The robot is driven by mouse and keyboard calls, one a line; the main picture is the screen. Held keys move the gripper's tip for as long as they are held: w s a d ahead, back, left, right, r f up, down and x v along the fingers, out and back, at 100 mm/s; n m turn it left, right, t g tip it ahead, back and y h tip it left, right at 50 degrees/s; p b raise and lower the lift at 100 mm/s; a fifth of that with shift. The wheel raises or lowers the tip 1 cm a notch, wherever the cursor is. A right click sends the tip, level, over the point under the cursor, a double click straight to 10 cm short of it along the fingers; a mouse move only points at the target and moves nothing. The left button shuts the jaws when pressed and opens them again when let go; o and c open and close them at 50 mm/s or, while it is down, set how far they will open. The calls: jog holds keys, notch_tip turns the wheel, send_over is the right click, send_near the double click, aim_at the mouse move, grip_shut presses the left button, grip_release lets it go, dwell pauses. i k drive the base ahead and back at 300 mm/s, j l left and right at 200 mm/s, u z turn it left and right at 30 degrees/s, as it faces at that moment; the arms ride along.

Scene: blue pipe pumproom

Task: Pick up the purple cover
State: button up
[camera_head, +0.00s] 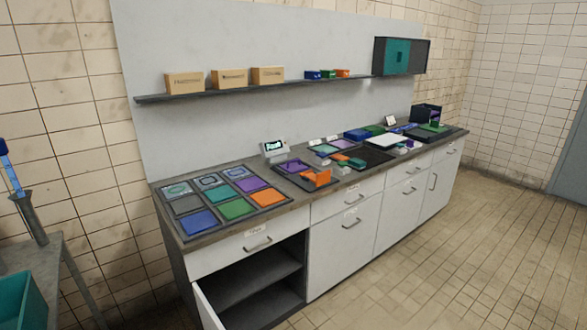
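Several flat purple pieces lie on the counter, and I cannot tell for sure which one is the cover. One purple square (250,184) lies in the dark tray (184,238) at the counter's near left end, beside grey, blue, green and orange squares. A third purple panel (343,144) lies farther right, towards the wall. My gripper is not in view.
A lower cabinet at the near left stands open, its door (207,308) swung out. A wall shelf (230,90) holds cardboard boxes. A side table with a teal bin (24,301) stands at left. The floor (440,260) at right is clear.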

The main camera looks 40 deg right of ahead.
aim_at(292, 167)
jog(key=i+l+u, duration=0.2)
jog(key=l+u, duration=0.15)
jog(key=l, duration=0.85)
jog(key=l+u, duration=0.35)
jog(key=l, duration=0.8)
jog(key=k+l+u, duration=0.1)
jog(key=l+u, duration=0.25)
jog(key=l, duration=0.9)
